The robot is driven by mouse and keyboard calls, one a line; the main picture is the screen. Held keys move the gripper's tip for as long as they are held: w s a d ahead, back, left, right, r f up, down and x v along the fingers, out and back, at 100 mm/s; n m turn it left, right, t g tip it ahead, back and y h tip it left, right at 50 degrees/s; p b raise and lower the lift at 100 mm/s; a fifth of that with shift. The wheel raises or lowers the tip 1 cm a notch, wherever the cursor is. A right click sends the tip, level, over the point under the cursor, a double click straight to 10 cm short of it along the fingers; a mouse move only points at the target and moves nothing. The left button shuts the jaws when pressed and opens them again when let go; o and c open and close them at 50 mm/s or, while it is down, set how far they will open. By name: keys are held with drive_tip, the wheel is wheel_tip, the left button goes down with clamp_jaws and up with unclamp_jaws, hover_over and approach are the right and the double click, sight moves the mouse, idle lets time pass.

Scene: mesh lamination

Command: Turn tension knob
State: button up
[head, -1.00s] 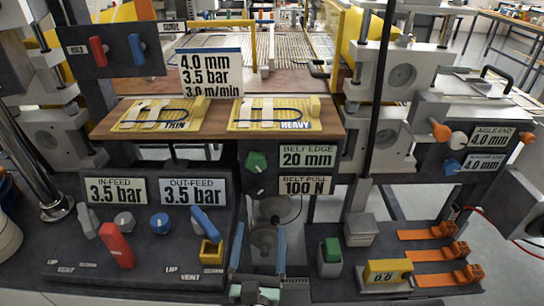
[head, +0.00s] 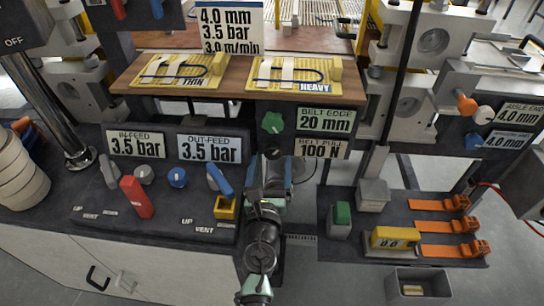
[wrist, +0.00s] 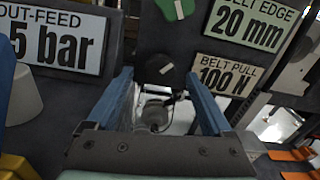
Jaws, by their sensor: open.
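A black round knob (wrist: 160,68) with a light mark shows in the wrist view on the dark panel, left of the "BELT PULL 100 N" sign (wrist: 227,75). My gripper (wrist: 158,76) is open, and its two blue fingers flank the knob in that view. I cannot tell whether the fingertips reach it or stop short, and nothing shows them touching it. In the head view my gripper (head: 274,163) is below the green knob (head: 271,122) and hides the black knob. The belt pull sign (head: 321,149) is to its right.
The "BELT EDGE 20 mm" sign (head: 325,120) is beside the green knob. A console on the left carries a red lever (head: 137,197) and a blue lever (head: 219,180). A yellow gauge block (head: 391,238) and orange clamps (head: 455,226) sit on the right shelf.

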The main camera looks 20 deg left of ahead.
sight(272, 154)
drive_tip(key=shift+b+x, duration=0.3)
drive_tip(key=shift+x, duration=1.3)
clamp_jaws()
